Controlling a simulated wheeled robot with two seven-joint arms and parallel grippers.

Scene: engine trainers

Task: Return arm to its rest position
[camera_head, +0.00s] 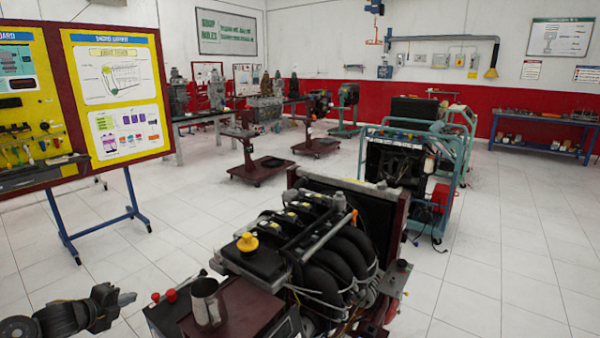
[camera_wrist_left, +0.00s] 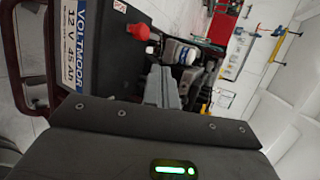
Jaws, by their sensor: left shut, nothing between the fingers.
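My left gripper (camera_head: 122,299) is at the lower left of the head view, shut and empty, its fingertips pointing right over the floor. In the left wrist view its two grey fingers (camera_wrist_left: 161,86) lie together with nothing between them. It is apart from the engine trainer (camera_head: 320,240), which stands to its right with a yellow cap and black curved intake pipes. A battery (camera_wrist_left: 95,45) with a red terminal cap fills the upper left of the wrist view, beyond the fingers. My right gripper is not in view.
A metal cup (camera_head: 206,302) stands on the trainer's dark red platform (camera_head: 250,308), close to the left gripper. A yellow display board (camera_head: 115,85) on blue legs stands at left. Tiled floor (camera_head: 150,250) between board and trainer is clear. More trainers stand behind.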

